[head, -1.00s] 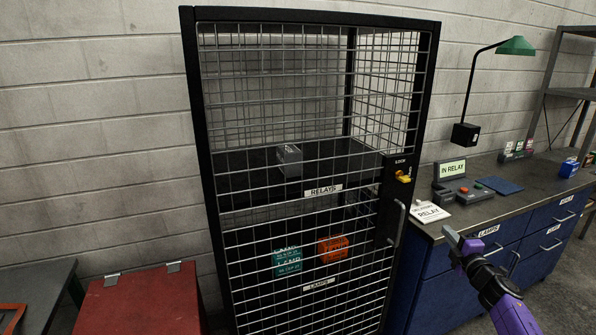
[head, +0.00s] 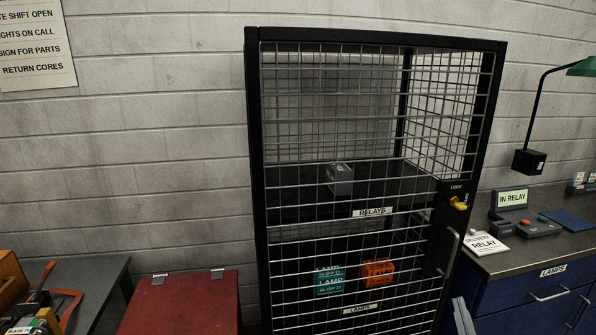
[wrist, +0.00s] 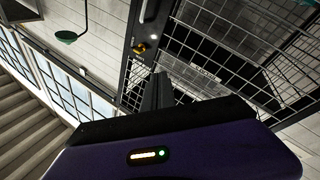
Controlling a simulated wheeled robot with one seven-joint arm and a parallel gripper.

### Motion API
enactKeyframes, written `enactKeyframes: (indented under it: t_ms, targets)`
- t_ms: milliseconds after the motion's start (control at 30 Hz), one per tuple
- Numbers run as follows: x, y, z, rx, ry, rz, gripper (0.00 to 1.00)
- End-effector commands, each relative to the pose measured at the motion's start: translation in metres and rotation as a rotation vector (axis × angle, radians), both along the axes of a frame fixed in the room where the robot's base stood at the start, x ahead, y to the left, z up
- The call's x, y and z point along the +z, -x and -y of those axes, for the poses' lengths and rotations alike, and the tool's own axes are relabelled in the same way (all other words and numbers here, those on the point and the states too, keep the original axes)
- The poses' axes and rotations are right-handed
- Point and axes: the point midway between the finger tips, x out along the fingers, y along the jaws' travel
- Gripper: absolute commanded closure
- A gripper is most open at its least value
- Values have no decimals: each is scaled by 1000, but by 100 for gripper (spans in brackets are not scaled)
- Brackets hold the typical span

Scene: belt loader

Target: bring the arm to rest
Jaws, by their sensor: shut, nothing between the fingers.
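My gripper (wrist: 156,92) shows in the wrist view with its dark fingers together and nothing between them. It points toward the mesh cabinet's lock side. In the head view only the grey tips of my gripper (head: 462,316) show at the bottom edge, in front of the cabinet's lower right corner. The rest of my arm is out of the head view.
The black mesh cabinet (head: 254,150) is closed, with a yellow lock knob (head: 459,203). A grey relay box (head: 340,179) and two lamp boxes stand inside. A red chest (head: 180,305) is at left, a blue-drawer bench (head: 530,262) at right.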

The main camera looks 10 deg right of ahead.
Motion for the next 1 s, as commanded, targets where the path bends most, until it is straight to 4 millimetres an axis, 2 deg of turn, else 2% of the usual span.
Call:
enactKeyframes:
  t_ms: [33,100,400,700,1000]
  targets:
    - [-8,17,-23,18,-54,8,100]
    - [-15,39,-48,39,-124,20,100]
    - [-29,143,-137,118,-380,25,100]
    - [-19,248,-196,192,-567,-46,100]
    - [1,341,-232,268,-666,-205,100]
